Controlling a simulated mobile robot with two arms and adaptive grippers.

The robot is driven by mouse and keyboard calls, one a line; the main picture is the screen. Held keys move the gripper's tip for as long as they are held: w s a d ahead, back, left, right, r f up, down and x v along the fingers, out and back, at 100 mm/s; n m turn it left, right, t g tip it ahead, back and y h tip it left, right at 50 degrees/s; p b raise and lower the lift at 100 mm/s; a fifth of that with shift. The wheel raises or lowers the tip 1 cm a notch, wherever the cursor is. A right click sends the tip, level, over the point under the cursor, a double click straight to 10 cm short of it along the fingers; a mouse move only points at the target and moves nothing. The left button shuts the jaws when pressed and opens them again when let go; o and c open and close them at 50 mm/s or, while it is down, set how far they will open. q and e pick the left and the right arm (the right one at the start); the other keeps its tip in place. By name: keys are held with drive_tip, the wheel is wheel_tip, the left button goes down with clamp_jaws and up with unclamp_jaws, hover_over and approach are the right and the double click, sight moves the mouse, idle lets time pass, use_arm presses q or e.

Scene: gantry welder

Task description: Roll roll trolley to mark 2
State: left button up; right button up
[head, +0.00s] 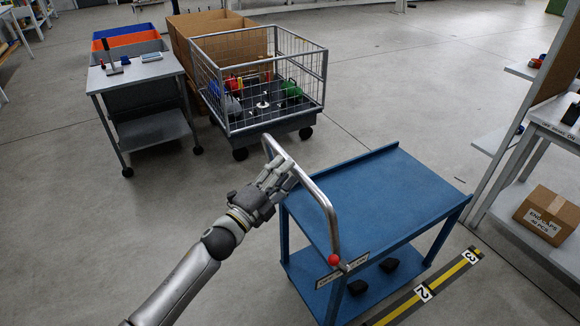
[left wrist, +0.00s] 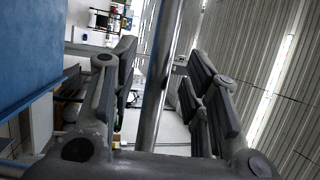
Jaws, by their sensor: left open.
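The blue roll trolley (head: 380,195) stands in the middle right of the head view, with a bare top and a lower shelf. Its bent steel handle (head: 322,200) rises along the left side and has a red ball near its lower end. My left gripper (head: 284,172) is at the upper part of this handle. In the left wrist view the bar (left wrist: 160,75) runs between the open fingers, which do not clamp it. Mark 2 (head: 423,293) is a white label on a yellow and black floor strip beside the trolley. My right gripper is not in view.
Mark 3 (head: 472,256) lies farther up the strip. A wire cage cart (head: 240,75) stands behind the trolley, with a grey cart (head: 150,75) to its left. A shelf with a cardboard box (head: 545,215) is at the right. Open floor lies between.

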use_arm(q)
drive_tip(key=v, duration=0.8)
drive_tip(key=shift+s, duration=0.25)
drive_tip(key=shift+a+f, duration=0.1)
drive_tip(key=shift+a, duration=0.05)
